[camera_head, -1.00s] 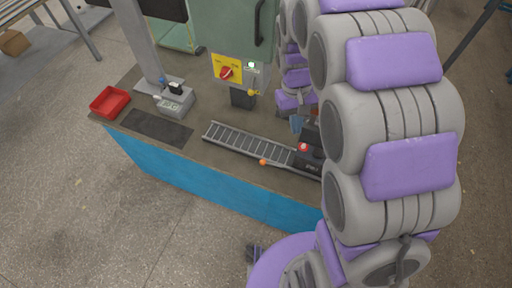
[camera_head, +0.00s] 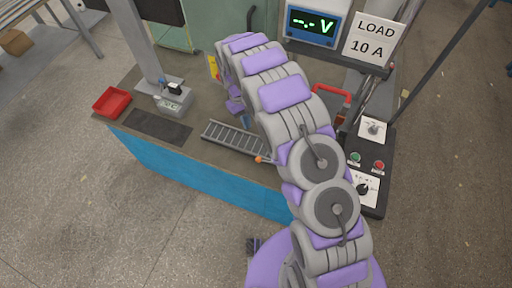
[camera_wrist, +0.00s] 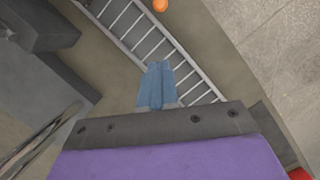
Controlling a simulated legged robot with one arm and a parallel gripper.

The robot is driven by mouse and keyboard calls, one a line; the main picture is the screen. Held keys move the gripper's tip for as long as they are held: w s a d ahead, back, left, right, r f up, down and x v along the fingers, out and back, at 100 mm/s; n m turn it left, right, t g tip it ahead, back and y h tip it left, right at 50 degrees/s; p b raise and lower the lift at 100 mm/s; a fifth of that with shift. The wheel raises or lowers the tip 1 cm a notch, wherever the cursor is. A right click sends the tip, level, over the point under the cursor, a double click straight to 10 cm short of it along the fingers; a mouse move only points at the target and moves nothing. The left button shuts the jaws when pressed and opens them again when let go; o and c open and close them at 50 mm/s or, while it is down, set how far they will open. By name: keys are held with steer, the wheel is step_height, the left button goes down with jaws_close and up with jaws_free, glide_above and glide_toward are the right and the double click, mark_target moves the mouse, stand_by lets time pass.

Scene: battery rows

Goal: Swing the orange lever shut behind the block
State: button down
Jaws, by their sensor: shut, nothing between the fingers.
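The orange lever's round knob (camera_head: 259,160) shows at the front right end of the roller track (camera_head: 228,136), beside my arm. In the wrist view the orange knob (camera_wrist: 160,5) is at the top edge, next to the track (camera_wrist: 122,17). My gripper (camera_wrist: 157,68) has its blue fingertips together, with nothing between them. The fingers appear over or beside the track's edge; contact cannot be told. The knob is apart from them. The block is not clearly visible; my arm covers the track's right end in the head view.
A red tray (camera_head: 112,102) and a dark mat (camera_head: 157,128) lie on the bench's left. A small grey device (camera_head: 174,101) stands behind the mat. At right are a voltage display (camera_head: 312,25), a red handle (camera_head: 335,91) and a control box (camera_head: 365,165).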

steer(key=x, duration=0.3)
steer(key=b+x, duration=0.1)
steer(key=x, duration=0.6)
steer(key=shift+a+b, duration=0.3)
steer(key=shift+s+d+f, duration=0.1)
steer(key=shift+s+f, duration=0.15)
steer(key=shift+s, duration=0.1)
steer(key=shift+s+d+f, duration=0.1)
steer(key=shift+s+f, duration=0.05)
steer(key=shift+s, duration=0.6)
steer(key=shift+s+d+b, duration=0.2)
steer(key=shift+b, duration=0.1)
steer(key=shift+s+d, duration=0.3)
steer(key=shift+d, duration=0.4)
steer(key=shift+a, duration=0.25)
